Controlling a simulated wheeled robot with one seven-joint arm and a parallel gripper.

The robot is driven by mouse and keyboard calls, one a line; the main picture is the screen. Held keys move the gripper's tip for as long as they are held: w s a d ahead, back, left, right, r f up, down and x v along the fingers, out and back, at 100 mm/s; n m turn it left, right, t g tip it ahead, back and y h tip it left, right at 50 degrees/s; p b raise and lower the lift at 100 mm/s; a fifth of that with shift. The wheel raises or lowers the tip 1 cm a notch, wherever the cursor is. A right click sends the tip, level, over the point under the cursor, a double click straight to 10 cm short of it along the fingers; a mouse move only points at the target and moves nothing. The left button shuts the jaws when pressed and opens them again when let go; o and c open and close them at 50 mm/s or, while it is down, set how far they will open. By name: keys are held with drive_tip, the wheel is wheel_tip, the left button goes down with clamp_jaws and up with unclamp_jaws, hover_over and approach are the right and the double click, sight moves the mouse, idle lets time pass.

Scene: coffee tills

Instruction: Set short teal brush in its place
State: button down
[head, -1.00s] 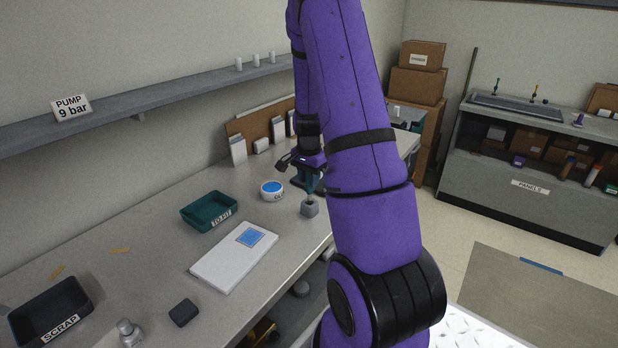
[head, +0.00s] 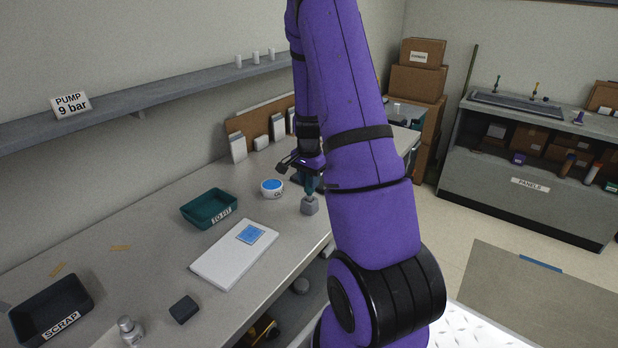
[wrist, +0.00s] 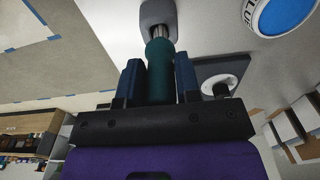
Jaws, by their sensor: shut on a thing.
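My gripper (head: 308,180) is over the far right part of the bench, shut on the teal brush (head: 311,184). In the wrist view the brush's teal handle (wrist: 160,68) stands between my two blue fingers (wrist: 158,80). A silver collar (wrist: 160,31) shows at its far end, meeting a grey block (wrist: 157,10). In the head view this grey block (head: 309,206) is directly below the handle, close to the bench's front edge. The brush looks about upright. I cannot tell whether the block is a holder or part of the brush.
A white round tub with a blue top (head: 271,187) stands just left of the gripper. A dark plate (wrist: 207,72) lies beside the brush. A white panel (head: 220,262), a teal bin (head: 195,214) and a SCRAP bin (head: 28,308) are further left. Bare bench lies between.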

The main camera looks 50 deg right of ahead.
drive_tip(key=shift+f, duration=1.75)
drive_tip(key=c, duration=0.7)
unclamp_jaws()
drive_tip(key=shift+c, duration=0.2)
wheel_tip(320, 180, up, 11)
drive_tip(key=shift+s+a+f, duration=0.1)
drive_tip(key=shift+a, duration=0.05)
